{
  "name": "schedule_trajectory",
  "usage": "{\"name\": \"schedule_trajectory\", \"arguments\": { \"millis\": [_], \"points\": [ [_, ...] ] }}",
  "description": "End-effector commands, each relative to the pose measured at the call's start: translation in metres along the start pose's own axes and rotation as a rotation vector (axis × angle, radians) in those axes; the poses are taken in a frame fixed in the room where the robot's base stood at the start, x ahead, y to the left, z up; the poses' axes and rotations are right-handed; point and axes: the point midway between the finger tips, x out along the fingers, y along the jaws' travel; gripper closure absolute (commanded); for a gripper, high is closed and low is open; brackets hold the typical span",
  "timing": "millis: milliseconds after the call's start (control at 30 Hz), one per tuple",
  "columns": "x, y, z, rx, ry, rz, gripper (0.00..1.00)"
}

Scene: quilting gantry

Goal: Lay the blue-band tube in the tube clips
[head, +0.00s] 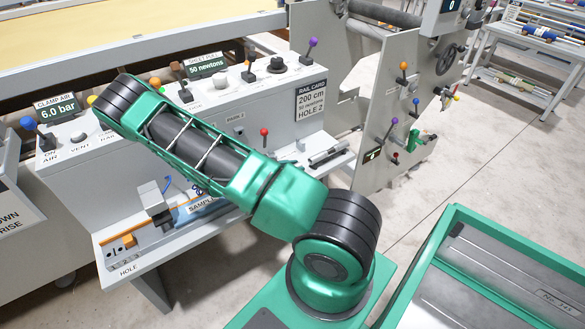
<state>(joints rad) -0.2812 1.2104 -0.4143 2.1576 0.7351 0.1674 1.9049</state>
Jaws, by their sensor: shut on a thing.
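My arm crosses the middle of the head view, and my gripper is not visible; it is either behind the arm or out of the picture. I cannot make out the blue-band tube for certain. A small blue loop (198,189) shows just beyond the arm, above a blue tray (196,209) with a label reading SAMPLE. At the right end of the grey shelf, a short grey rod (327,154) lies across dark holders; I cannot tell whether these are the tube clips. A grey block (153,198) stands on the shelf at the left of the tray.
A console with knobs and levers stands behind the shelf (222,228). An orange strip (117,246) and hole markings are at the shelf's left end. A green-rimmed tray (446,226) is at lower right. A rack with rolls (540,33) stands far right. Open floor lies between.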

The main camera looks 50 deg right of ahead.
Motion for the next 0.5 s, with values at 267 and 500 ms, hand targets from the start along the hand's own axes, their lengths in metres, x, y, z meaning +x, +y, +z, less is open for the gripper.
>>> {"name": "schedule_trajectory", "arguments": {
  "millis": [267,500],
  "points": [
    [0.0011,0.0002,0.0018,0.0,0.0,0.0,0.57],
    [0.0021,0.0006,0.0023,0.0,0.001,0.001,0.57]
  ]
}}
